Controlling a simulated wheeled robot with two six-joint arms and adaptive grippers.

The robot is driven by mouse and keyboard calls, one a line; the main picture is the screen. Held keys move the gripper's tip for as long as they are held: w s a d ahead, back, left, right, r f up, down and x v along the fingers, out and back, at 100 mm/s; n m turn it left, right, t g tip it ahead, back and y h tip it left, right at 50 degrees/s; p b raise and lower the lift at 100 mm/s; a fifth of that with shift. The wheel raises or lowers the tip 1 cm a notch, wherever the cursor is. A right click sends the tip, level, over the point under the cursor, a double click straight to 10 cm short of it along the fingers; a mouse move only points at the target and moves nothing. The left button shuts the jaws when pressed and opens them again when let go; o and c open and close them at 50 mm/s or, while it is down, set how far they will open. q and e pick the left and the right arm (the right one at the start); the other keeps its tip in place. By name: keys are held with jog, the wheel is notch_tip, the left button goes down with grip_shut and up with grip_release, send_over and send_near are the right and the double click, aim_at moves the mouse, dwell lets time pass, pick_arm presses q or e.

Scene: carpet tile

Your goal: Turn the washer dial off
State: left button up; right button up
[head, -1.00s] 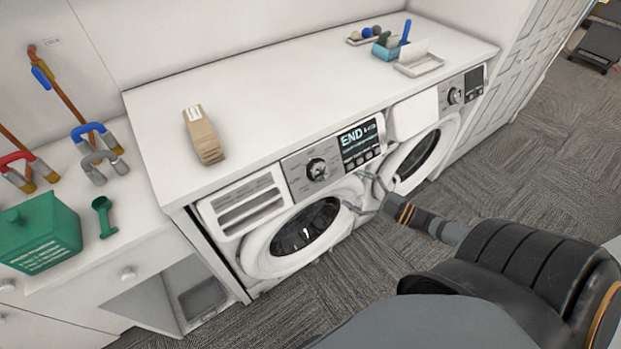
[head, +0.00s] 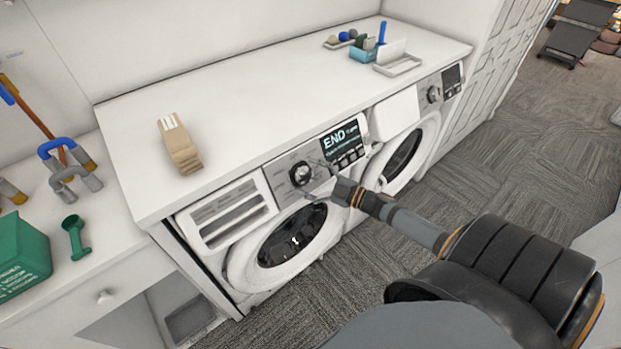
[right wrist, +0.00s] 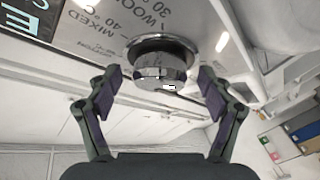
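The washer dial (head: 300,173) is a dark round knob with a silvery rim on the left machine's control panel. The panel's screen (head: 342,142) reads END. In the right wrist view the dial (right wrist: 160,66) sits between the finger pads, with printed labels such as MIXED 40 and WOOL 30 around it. My right gripper (head: 309,179) is open at the panel, one finger on each side of the dial. A gap shows between each pad and the knob. The washer door (head: 292,237) below is shut. My left gripper is not in view.
A second machine with its own dial (head: 433,94) stands to the right. Carpet floor is clear in front.

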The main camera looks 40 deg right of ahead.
jog(key=c, duration=1.1)
